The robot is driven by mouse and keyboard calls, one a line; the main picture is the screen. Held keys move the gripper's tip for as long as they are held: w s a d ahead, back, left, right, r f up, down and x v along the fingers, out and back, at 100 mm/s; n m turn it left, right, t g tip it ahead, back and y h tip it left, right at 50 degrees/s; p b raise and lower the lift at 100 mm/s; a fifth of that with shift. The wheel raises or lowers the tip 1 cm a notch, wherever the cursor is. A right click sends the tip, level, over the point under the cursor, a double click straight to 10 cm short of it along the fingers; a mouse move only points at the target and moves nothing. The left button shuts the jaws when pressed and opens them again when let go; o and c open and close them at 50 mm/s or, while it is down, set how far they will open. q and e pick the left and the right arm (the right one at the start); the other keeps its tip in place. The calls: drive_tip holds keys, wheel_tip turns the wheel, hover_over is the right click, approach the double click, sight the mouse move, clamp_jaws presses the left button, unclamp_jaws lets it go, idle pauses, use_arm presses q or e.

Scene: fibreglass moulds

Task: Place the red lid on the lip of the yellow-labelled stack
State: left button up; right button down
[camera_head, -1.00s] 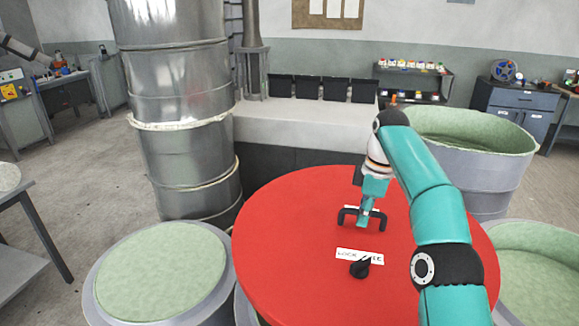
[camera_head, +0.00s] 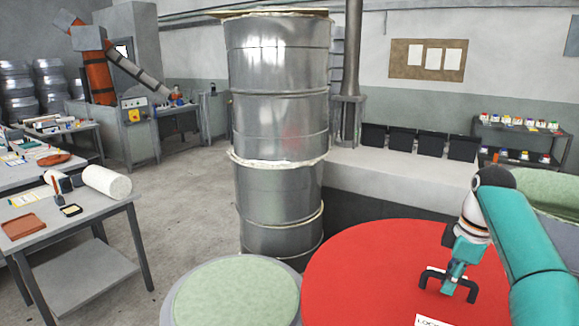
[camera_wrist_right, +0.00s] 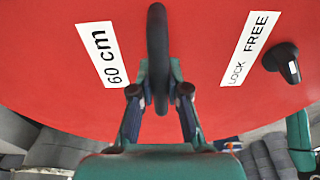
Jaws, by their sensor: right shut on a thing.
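The red lid (camera_head: 365,270) is a wide flat disc at the lower right of the head view, cut off by the bottom edge. My right gripper (camera_head: 449,284) is shut on its black bar handle. The right wrist view shows the gripper (camera_wrist_right: 159,92) with a finger on each side of the handle (camera_wrist_right: 157,45), above the red lid (camera_wrist_right: 205,40) with its "60 cm" and "LOCK FREE" labels and a black knob. What lies under the lid is hidden. I see no yellow label on any stack. My left gripper is not in view.
A tall stack of metal moulds (camera_head: 278,130) stands behind and left of the lid. A pale green-topped mould (camera_head: 235,297) is close to the lid's left edge. A grey table (camera_head: 75,225) stands at left, with open floor (camera_head: 190,215) between it and the stack.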

sight(415, 307)
drive_tip(key=shift+s+a+r+n, duration=0.15)
drive_tip(key=shift+s+a, duration=0.05)
drive_tip(key=shift+a, duration=0.2)
drive_tip(key=shift+s+a+r+n, duration=0.1)
drive_tip(key=shift+s+a+n, duration=0.1)
drive_tip(key=shift+a, duration=0.2)
drive_tip(key=a, duration=0.1)
drive_tip(key=a+f+p, duration=0.1)
drive_tip(key=s+a+f, duration=0.1)
drive_tip(key=shift+a, duration=0.2)
drive_tip(key=a+f+m, duration=0.1)
drive_tip(key=f, duration=0.1)
drive_tip(key=s+a+f+m+p, duration=0.1)
drive_tip(key=a+f, duration=0.1)
drive_tip(key=shift+s+a+f, duration=0.1)
drive_tip(key=shift+a, duration=0.1)
drive_tip(key=s+a+f+m, duration=0.1)
drive_tip(key=a+f+m, duration=0.2)
drive_tip(key=f+m, duration=0.2)
drive_tip(key=s+a+f+m+h, duration=0.1)
drive_tip(key=a+f+m, duration=0.2)
drive_tip(key=f+m, duration=0.3)
drive_tip(key=shift+s+t, duration=0.2)
drive_tip(key=shift+t, duration=0.2)
